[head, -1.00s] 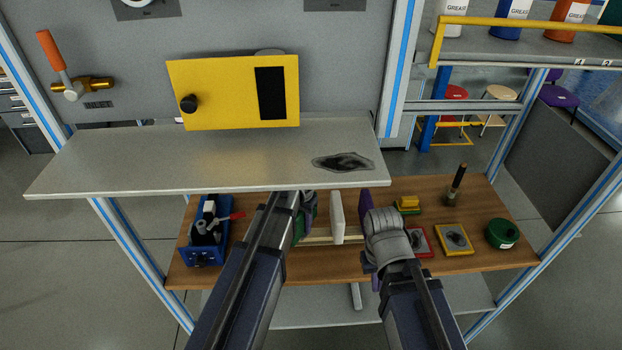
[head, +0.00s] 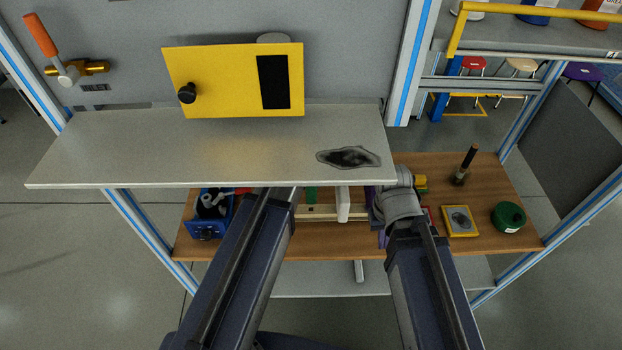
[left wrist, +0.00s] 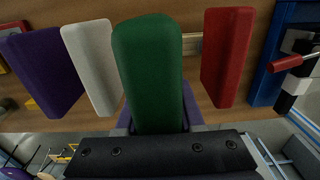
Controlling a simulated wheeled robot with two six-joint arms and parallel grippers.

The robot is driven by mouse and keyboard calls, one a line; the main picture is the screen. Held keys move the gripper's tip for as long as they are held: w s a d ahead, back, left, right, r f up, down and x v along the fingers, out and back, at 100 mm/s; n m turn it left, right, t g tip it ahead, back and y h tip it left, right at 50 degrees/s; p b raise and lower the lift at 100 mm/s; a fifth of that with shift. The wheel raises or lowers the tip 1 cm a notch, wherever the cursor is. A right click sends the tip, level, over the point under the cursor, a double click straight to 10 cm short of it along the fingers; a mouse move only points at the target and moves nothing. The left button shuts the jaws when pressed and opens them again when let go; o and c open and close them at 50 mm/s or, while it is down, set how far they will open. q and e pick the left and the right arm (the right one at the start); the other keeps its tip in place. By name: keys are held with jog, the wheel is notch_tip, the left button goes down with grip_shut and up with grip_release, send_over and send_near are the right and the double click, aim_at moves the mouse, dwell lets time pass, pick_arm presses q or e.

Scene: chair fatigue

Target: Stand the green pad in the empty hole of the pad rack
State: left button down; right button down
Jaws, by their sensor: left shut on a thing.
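The green pad (left wrist: 150,70) stands large in the middle of the left wrist view, between the jaws of my left gripper (left wrist: 155,118), which is shut on it. A sliver of the green pad (head: 311,195) shows in the head view under the grey shelf. The pad rack (head: 325,213) is a pale wooden frame on the bench. A white pad (head: 343,205) and a purple pad (left wrist: 42,68) are on one side of the green pad, a red pad (left wrist: 226,55) on the other. My right gripper (head: 398,203) is by the purple pad; its fingers are hidden.
The grey shelf (head: 130,150) overhangs the back of the bench and hides the pad tops in the head view.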

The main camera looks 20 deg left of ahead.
pick_arm(q)
jog(key=shift+f+b, duration=2.7)
jog(key=shift+f, duration=0.1)
jog(key=shift+f+b, duration=2.05)
jog(key=shift+f, duration=0.05)
jog(key=shift+c, duration=2.2)
grip_release()
jog(key=shift+r, duration=0.1)
jog(key=shift+r, duration=0.1)
notch_tip(320, 180, up, 8)
jog(key=p, duration=0.8)
jog(key=shift+f, duration=0.2)
